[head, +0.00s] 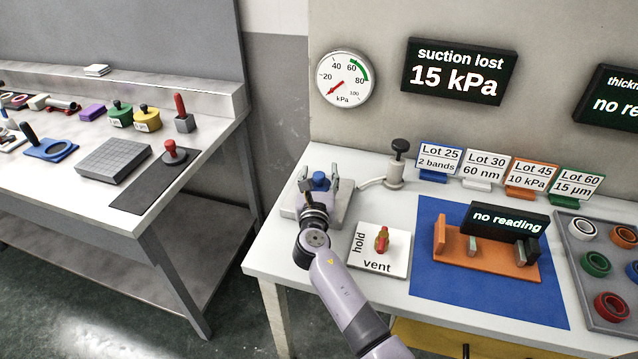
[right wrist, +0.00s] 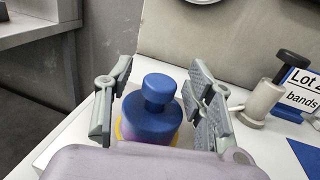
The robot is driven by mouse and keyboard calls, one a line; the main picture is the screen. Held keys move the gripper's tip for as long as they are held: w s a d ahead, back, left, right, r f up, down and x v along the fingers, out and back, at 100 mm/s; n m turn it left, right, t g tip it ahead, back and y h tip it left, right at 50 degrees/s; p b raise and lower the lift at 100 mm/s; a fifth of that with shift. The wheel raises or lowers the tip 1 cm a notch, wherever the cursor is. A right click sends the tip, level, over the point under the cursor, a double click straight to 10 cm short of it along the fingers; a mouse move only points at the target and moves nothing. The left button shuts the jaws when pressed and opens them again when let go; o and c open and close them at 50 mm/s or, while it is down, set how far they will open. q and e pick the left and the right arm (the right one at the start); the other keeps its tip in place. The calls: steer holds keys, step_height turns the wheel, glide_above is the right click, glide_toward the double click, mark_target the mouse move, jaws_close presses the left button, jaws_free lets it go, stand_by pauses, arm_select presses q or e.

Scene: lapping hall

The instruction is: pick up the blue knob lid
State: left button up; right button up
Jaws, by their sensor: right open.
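The blue knob lid (head: 320,181) shows small in the head view, at the left end of the white table. In the right wrist view the blue knob lid (right wrist: 153,113) has a round knob on top of a wider blue disc. Purple and yellow edges show just beneath it. My right gripper (right wrist: 163,100) is open, with one finger on each side of the lid and visible gaps to it. In the head view my right gripper (head: 319,184) is over the same spot, and the wrist hides part of what lies below. My left gripper is not in view.
A hold/vent valve plate (head: 372,262) is right of my arm. A grey post with a black knob (head: 396,170) stands behind. An orange fixture (head: 455,247) sits on a blue mat (head: 428,283). A gauge (head: 345,79) and a "suction lost 15 kPa" display (head: 459,73) hang on the wall.

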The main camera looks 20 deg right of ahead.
jaws_close()
stand_by(0.6)
steer(key=shift+r, duration=0.15)
